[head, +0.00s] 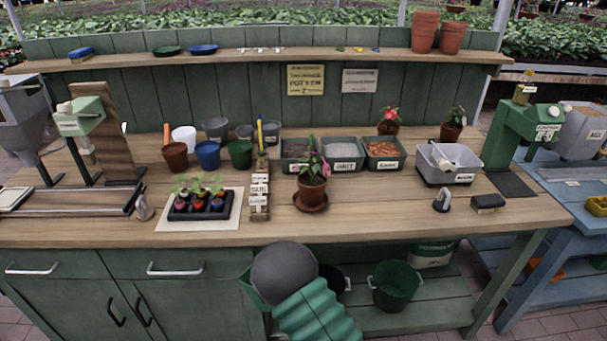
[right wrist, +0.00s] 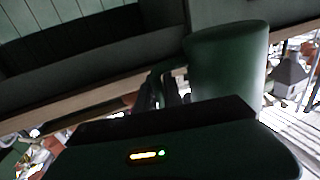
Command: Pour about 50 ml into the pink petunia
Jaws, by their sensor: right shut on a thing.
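A potted plant with a pink-red bloom (head: 313,165) stands upright in a terracotta pot on a saucer (head: 311,202), near the middle of the bench. Another plant with pink-red flowers (head: 389,116) stands behind it; I cannot tell from their labels which is the petunia. In the right wrist view, my right gripper (right wrist: 166,88) is shut on the handle of a dark green cylindrical can (right wrist: 227,65). The can's spout and contents are not visible. In the head view, my arm covers the bench front and the right gripper is hidden. My left gripper is not in view.
A seedling tray (head: 205,214) is left of the plant, with a row of white labels (head: 259,195) between. Bins (head: 341,152) stand behind it, and a grey tub (head: 447,163) to the right. A green bucket (head: 396,285) stands below.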

